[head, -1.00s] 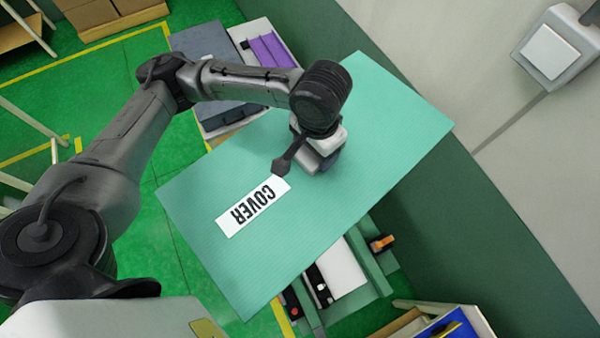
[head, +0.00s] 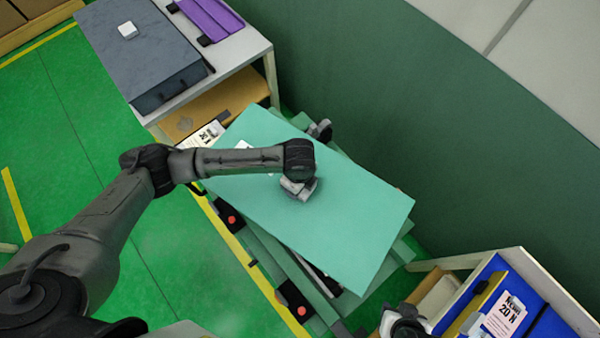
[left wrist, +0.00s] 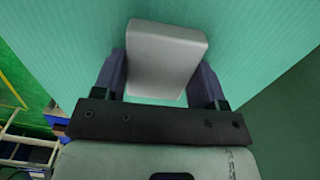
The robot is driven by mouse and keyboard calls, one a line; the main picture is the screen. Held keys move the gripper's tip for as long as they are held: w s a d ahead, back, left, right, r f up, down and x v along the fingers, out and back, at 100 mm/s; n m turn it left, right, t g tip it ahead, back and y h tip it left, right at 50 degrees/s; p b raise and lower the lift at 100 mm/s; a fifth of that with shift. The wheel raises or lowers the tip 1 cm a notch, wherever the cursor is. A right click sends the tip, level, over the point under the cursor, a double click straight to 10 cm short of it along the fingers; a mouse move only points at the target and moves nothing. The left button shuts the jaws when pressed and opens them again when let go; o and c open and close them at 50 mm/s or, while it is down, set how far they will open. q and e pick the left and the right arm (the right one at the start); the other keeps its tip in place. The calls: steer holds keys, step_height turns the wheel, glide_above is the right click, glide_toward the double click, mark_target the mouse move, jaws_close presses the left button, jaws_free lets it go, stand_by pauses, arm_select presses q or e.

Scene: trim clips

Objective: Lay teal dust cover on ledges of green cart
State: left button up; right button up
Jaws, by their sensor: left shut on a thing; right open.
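The teal dust cover (head: 340,215) is a flat panel with a white label, mostly hidden behind my left arm in the head view. My left gripper (head: 299,187) is shut on the grey block-shaped grip (left wrist: 165,58) at the cover's middle; both fingers show beside it in the left wrist view. The cover lies over the green cart (head: 268,262), turned at an angle to its frame. Cart parts show along its edges; most ledges are hidden. I cannot tell whether the cover touches them. My right gripper (head: 405,322) is open at the bottom, right of the cart.
A white table (head: 255,47) with a grey case (head: 140,50) and a purple item (head: 210,17) stands behind the cart. A blue-lined rack (head: 515,290) with a "20 N" label stands at lower right. A dark green wall band is close on the right; green floor is free at left.

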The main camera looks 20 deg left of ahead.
arm_select(q)
steer(key=f+m+b, duration=0.1)
steer(key=f+b, duration=0.2)
steer(key=f, duration=0.1)
steer(key=f+m+b, duration=0.1)
steer(key=f+b, duration=0.2)
steer(key=f, duration=0.1)
steer(key=s+f+m+b, duration=0.1)
steer(key=f+b, duration=0.2)
steer(key=f, duration=0.2)
steer(key=shift+d+b, duration=0.3)
steer(key=shift+d, duration=0.05)
steer(key=shift+f+b, duration=0.5)
steer(key=shift+b, duration=0.2)
arm_select(e)
step_height(320, 180, down, 12)
steer(key=shift+f, duration=0.15)
steer(key=shift+w+a, duration=0.1)
steer(key=shift+a, duration=0.05)
arm_select(q)
steer(key=shift+f, duration=0.55)
arm_select(e)
steer(key=shift+f, duration=0.1)
arm_select(q)
steer(key=o, duration=1.2)
